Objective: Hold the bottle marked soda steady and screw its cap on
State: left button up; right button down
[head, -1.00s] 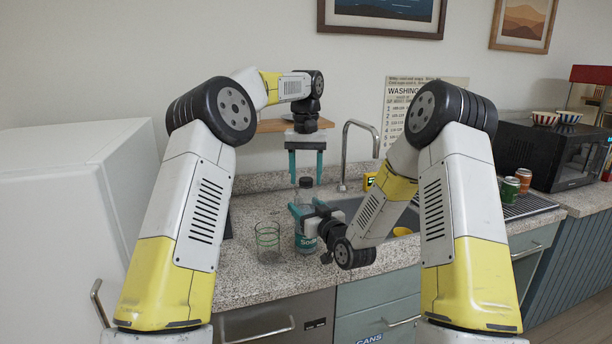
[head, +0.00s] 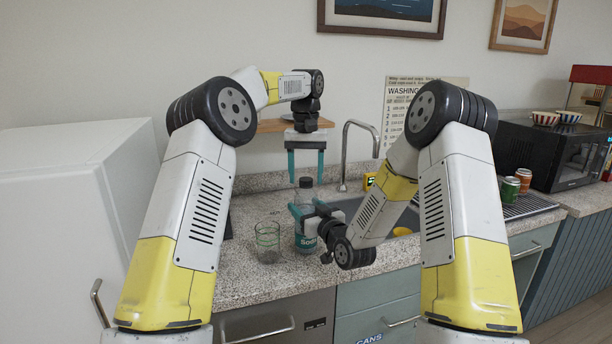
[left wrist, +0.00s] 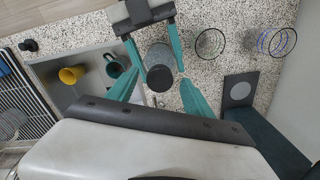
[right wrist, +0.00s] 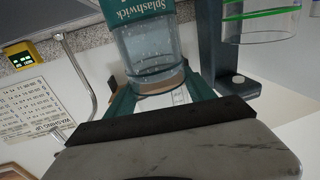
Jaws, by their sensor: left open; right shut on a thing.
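The soda bottle (head: 307,243), clear with a teal label, stands upright on the speckled counter. Its dark cap (head: 306,182) sits at the top of the bottle; how tightly it is seated cannot be told. My right gripper (head: 303,211) is shut around the bottle's upper body, below the cap; the right wrist view shows the clear bottle wall (right wrist: 155,60) between its fingers. My left gripper (head: 306,182) points straight down with its teal fingers apart, one on each side of the cap. In the left wrist view the round cap top (left wrist: 160,78) lies between the open fingers, with gaps visible.
A ringed drinking glass (head: 268,242) stands just left of the bottle. The sink with a yellow mug (left wrist: 72,75) and a dark teal mug (left wrist: 116,68) is to the right, below the faucet (head: 345,150). Cans (head: 510,188) stand farther right. The counter front is clear.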

pick_arm(q)
notch_tip(320, 180, up, 7)
jog(key=shift+r, duration=0.15)
dwell(0.4)
pick_arm(e)
jog(key=shift+c, duration=1.3)
grip_release()
jog(key=v, duration=0.8)
jog(key=shift+w, duration=0.1)
